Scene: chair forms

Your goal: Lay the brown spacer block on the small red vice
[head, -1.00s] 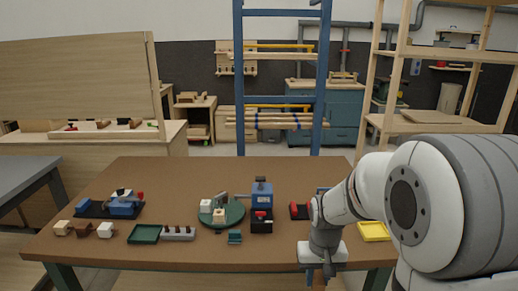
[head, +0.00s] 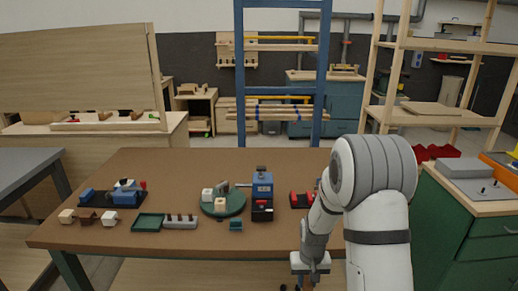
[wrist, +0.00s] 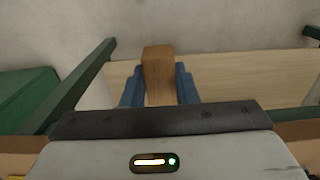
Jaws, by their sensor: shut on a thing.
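The brown spacer block (wrist: 158,75) is held between the two blue fingers of my gripper (wrist: 160,88) in the wrist view. In the head view my gripper (head: 309,266) hangs at the table's front edge, pointing down; the block cannot be made out there. The small red vice (head: 300,200), red on a dark base, sits on the brown table just left of my arm, behind my gripper. My arm may hide part of its right side.
On the table (head: 180,172) stand a blue machine (head: 262,186), a green round plate (head: 235,207) with blocks, a green tray (head: 147,222), a grey pegged block (head: 181,221) and several small blocks at left. A green cabinet (head: 465,225) stands at right.

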